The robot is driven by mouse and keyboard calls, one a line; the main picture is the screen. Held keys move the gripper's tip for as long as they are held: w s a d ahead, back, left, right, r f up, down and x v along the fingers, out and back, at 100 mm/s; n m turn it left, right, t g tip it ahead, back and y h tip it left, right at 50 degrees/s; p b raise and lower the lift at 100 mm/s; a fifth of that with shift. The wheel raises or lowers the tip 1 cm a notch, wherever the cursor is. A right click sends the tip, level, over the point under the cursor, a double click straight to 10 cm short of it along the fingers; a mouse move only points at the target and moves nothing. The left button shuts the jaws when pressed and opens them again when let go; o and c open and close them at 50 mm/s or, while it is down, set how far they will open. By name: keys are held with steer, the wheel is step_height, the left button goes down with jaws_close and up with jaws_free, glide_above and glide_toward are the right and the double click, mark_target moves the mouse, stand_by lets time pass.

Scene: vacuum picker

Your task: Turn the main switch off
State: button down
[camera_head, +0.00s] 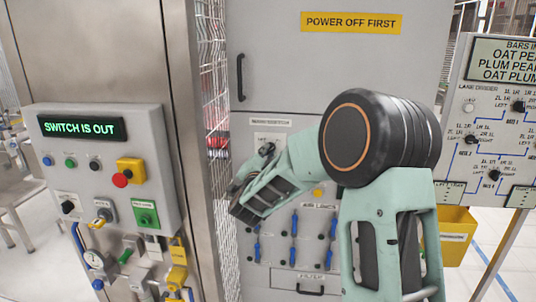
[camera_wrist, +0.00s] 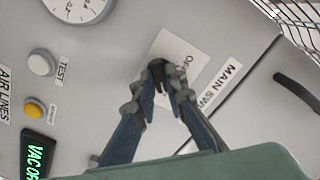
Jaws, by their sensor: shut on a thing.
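The main switch is a black handle (camera_wrist: 158,76) on a white plate (camera_wrist: 178,48) with lettering beginning "OF", beside a "MAIN SW…" label (camera_wrist: 219,84) in the wrist view. My gripper (camera_wrist: 162,76) is shut on the handle, one dark finger on each side. In the head view the label (camera_head: 270,122) is above the plate on the grey cabinet, and my gripper (camera_head: 264,152) is at the switch. My gripper and arm cover most of the switch there, and I cannot tell the handle's exact angle.
A control box (camera_head: 104,165) at left reads "SWITCH IS OUT". Blue valve levers (camera_head: 293,252) are below my gripper. A gauge (camera_wrist: 78,5), two buttons and a green display (camera_wrist: 35,155) are near the switch. A wire mesh (camera_head: 214,100) is left of the cabinet.

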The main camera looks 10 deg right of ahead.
steer(key=shift+n+b, duration=0.35)
steer(key=shift+n, duration=0.05)
steer(key=n+b, duration=0.2)
steer(key=n, duration=0.7)
steer(key=n+p, duration=0.1)
steer(key=n, duration=0.3)
steer(key=shift+n, duration=0.3)
steer(key=shift+n+p, duration=0.55)
steer(key=shift+n, duration=1.15)
steer(key=shift+f, duration=0.1)
steer(key=c, duration=2)
jaws_free()
steer(key=shift+o, duration=0.2)
